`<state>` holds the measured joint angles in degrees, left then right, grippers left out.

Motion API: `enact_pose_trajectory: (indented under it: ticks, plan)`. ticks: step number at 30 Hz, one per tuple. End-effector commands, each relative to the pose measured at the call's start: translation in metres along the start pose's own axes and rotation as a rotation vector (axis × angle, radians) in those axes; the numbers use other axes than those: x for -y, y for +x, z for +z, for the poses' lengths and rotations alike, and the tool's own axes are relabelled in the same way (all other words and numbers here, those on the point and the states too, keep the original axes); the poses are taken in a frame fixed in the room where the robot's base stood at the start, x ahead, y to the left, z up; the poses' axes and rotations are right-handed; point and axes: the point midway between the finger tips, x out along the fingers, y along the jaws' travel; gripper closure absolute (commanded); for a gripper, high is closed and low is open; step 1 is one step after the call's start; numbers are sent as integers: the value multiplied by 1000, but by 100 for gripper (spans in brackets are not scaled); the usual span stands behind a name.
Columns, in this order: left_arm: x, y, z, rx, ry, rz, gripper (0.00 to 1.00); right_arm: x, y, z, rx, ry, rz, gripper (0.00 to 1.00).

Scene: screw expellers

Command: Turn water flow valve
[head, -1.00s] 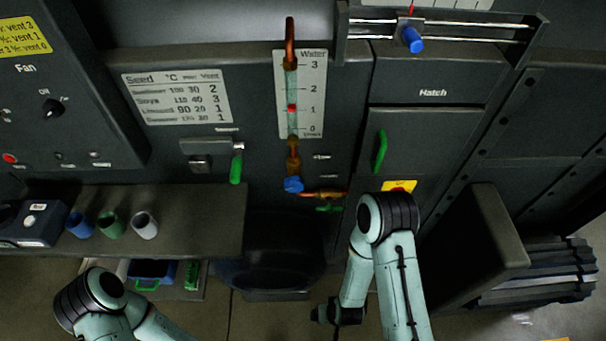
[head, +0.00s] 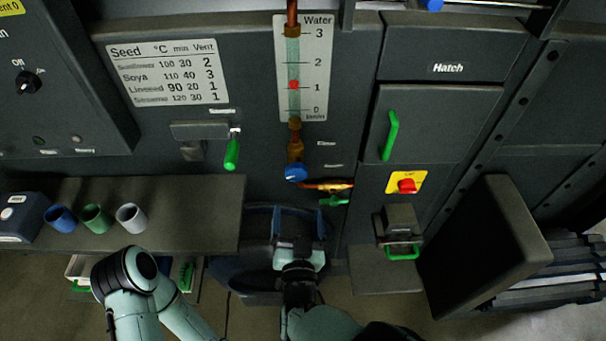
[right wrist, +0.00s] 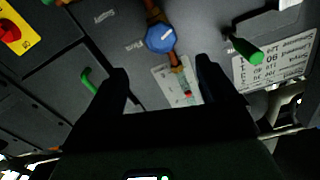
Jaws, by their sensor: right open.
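The blue water valve knob (head: 296,172) sits at the bottom of the vertical water gauge (head: 302,70), above a copper pipe with a small green lever (head: 334,201). The gauge's red marker (head: 294,85) stands near 1. My right gripper (head: 298,222) is open and empty below the knob, its fingers pointing up toward the panel. In the right wrist view the blue knob (right wrist: 160,39) shows beyond and between the two open fingers (right wrist: 162,85), apart from them. My left arm shows at the lower left, but its gripper cannot be seen.
A green seed lever (head: 232,153) is left of the knob. A shelf (head: 190,210) with blue, green and white cups is at left. The hatch's green handle (head: 390,135) and a red switch (head: 407,186) are at right. A dark tub (head: 235,275) is behind my right gripper.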

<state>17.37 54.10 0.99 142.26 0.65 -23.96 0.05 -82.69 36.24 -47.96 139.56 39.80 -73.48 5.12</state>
Motion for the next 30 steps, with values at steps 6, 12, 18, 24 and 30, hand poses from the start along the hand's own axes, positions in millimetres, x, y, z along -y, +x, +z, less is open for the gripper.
enact_pose_trajectory:
  ticks: [6,12,18,24,30]
  plan:
    - [0,1,-1,-3,1,1,57,0,28,-1,-5,0,2,15]
    - [0,4,-3,-7,1,2,57,0,72,0,-3,-2,1,15]
    - [1,6,-4,-11,1,3,57,0,108,1,-1,-2,0,15]
    - [1,7,-5,-13,1,3,57,0,128,1,1,-2,-2,15]
    - [1,7,-5,-13,2,3,57,1,132,1,3,-1,-2,15]
